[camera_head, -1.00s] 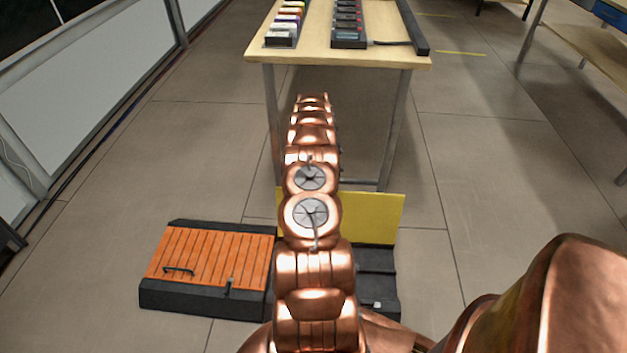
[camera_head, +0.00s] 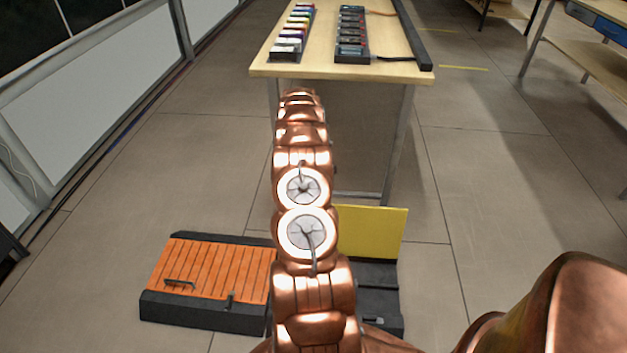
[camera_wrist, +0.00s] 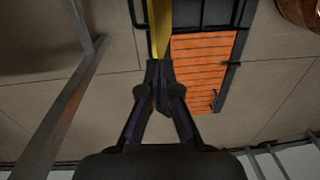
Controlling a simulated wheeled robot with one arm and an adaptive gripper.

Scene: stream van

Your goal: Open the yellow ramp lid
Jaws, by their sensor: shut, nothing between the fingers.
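The yellow ramp lid (camera_head: 373,232) stands upright, raised at the back of its black ramp base (camera_head: 377,290). My arm hides its left part in the head view. In the wrist view the yellow lid (camera_wrist: 161,28) shows nearly edge-on as a narrow strip. My gripper (camera_wrist: 159,78) is shut and empty, its fingertips at the end of this strip; I cannot tell whether they touch it. The gripper cannot be made out in the head view.
An orange slatted lid (camera_head: 212,270) with a small dark handle lies closed left of the yellow one. A wooden table (camera_head: 340,70) with trays stands behind. A second table (camera_head: 590,75) is at the far right. The floor on the right is open.

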